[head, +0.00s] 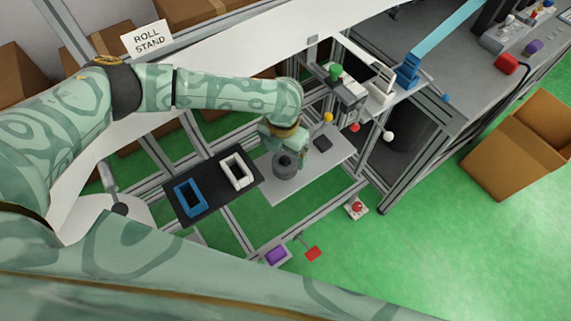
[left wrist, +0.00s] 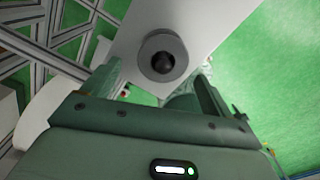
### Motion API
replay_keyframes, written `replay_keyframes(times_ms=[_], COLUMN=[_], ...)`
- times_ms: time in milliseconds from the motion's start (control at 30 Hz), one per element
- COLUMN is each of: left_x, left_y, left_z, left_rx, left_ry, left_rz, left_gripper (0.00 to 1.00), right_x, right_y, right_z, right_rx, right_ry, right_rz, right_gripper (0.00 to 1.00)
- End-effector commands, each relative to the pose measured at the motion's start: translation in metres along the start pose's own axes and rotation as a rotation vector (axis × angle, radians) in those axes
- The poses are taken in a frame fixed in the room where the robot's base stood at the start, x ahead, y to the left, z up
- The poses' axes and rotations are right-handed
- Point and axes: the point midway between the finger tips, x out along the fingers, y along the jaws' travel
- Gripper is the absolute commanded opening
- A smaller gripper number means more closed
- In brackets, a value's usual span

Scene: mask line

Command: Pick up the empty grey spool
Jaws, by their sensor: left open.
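The grey spool (head: 285,171) stands on a light grey plate (head: 270,193) in the middle of the head view, with a dark knob or hole at its centre. It also shows from above in the left wrist view (left wrist: 147,52). My left gripper (head: 291,147) is at the spool's far side in the head view and partly overlaps it there. In the left wrist view my left gripper (left wrist: 158,76) is open, its fingers apart on either side below the spool, with nothing held. Whether a finger touches the spool I cannot tell. My right gripper is not in view.
A black tray (head: 211,187) with a blue frame and a white frame lies left of the plate. A machine frame with coloured knobs rises at right. Green floor is open at lower right, near a cardboard box (head: 517,145).

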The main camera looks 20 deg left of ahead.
Motion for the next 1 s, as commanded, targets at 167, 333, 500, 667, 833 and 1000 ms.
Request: replay_keyframes(times_ms=[167,333,500,667,833,1000], left_x=[0.015,0.045,0.06,0.059,0.059,0.058], left_y=[-0.001,-0.003,-0.002,-0.002,-0.002,-0.002], left_z=[0.001,0.006,0.006,0.006,0.006,0.006], left_rx=[0.002,0.001,0.0,0.0,0.0,0.0], left_ry=[0.0,0.001,0.0,-0.002,-0.002,-0.002], left_rz=[0.0,0.0,0.0,0.0,0.0,0.0], left_gripper=[0.86,0.86,0.86,0.86,0.53,0.38], right_x=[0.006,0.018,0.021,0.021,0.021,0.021], right_y=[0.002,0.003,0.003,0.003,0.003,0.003], right_z=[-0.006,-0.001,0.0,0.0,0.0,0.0], right_rx=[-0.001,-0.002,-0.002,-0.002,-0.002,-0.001], right_ry=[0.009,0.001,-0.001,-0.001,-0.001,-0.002], right_rz=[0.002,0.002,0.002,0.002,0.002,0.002], right_gripper=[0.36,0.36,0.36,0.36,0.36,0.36])
